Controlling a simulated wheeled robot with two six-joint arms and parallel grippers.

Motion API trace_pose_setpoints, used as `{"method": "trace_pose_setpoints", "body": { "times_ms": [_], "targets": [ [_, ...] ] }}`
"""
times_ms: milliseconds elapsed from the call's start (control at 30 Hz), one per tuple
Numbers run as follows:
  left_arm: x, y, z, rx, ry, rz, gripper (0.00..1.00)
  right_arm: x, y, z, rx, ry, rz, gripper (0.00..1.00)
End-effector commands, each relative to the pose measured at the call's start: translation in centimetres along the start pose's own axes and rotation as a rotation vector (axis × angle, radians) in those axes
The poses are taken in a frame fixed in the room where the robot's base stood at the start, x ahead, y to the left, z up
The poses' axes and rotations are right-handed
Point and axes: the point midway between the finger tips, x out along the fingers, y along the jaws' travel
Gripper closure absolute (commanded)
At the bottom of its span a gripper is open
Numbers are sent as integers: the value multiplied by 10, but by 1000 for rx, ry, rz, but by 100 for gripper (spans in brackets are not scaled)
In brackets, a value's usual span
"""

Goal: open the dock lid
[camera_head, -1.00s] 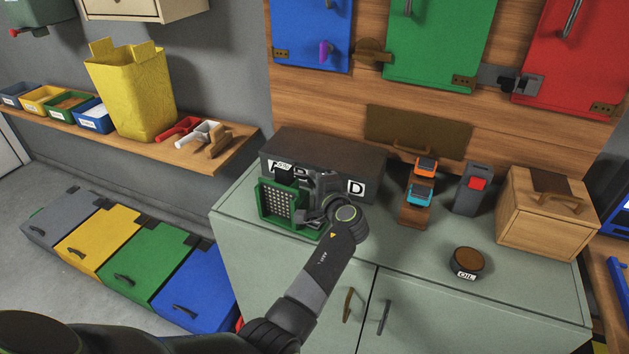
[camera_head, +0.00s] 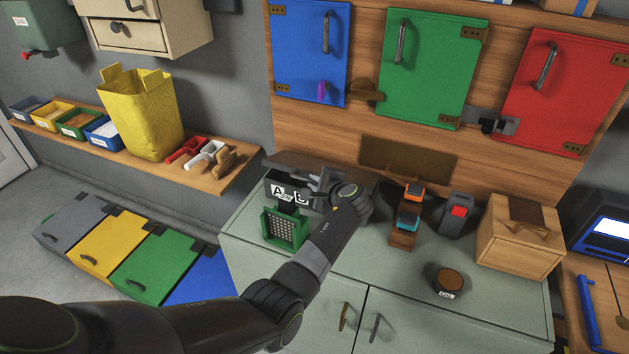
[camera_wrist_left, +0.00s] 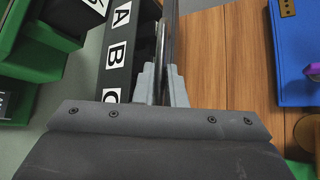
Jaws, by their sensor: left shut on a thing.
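The dock is a dark box (camera_head: 276,179) with white letter labels on its front, at the back left of the cabinet top. Its dark lid (camera_head: 300,162) looks raised at the front, with a gap above the box front. My left gripper (camera_head: 319,187) is at the lid's front edge. In the left wrist view my left gripper (camera_wrist_left: 163,78) is shut on the thin lid edge (camera_wrist_left: 173,22), beside the lettered dock front (camera_wrist_left: 121,50). The arm hides the right part of the dock. My right gripper is not in view.
A green perforated holder (camera_head: 282,231) stands close in front of the dock. The cabinet front top between is free.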

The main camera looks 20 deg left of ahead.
Motion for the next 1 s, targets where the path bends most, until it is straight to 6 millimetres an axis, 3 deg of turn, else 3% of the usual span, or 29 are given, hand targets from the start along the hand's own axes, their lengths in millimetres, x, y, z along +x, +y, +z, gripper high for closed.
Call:
{"method": "trace_pose_setpoints", "body": {
  "times_ms": [100, 433, 1000],
  "targets": [
    [-3, -17, 4, 39, -2, 36, 100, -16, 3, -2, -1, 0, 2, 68],
    [-4, -37, 5, 62, -2, 60, 100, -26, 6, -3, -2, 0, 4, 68],
    [-3, -43, 4, 60, -1, 60, 100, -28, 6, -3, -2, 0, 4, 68]
  ]
}}
